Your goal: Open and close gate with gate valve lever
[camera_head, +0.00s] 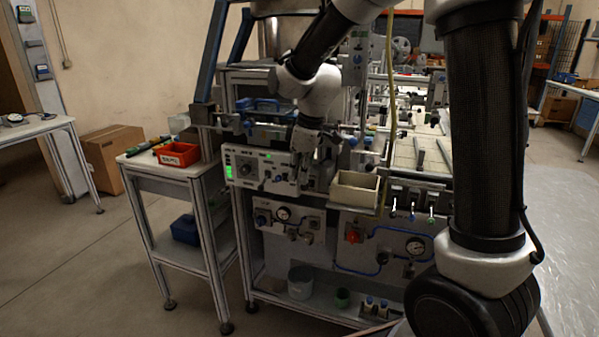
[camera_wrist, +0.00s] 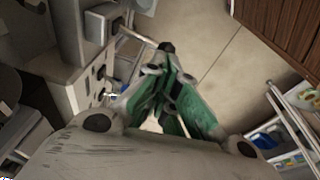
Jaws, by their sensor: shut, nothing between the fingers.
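My gripper (camera_head: 301,174) hangs pointing down in front of the white control panel (camera_head: 250,172), in the left part of the machine. In the wrist view its green-sided fingers (camera_wrist: 168,60) come together and are empty. A panel face with dark knobs (camera_wrist: 101,74) stands to the left of the fingers there. Several small levers (camera_head: 412,209) show on the machine front, to the right of my gripper and apart from it. I cannot tell which part is the gate valve lever or the gate. The area behind my gripper is partly hidden.
A cream open bin (camera_head: 354,190) sits just right of my gripper. Pressure gauges (camera_head: 415,247) and blue tubing are lower on the machine. A side table holds a red bin (camera_head: 178,154). A cardboard box (camera_head: 112,157) is at left. The floor in front left is clear.

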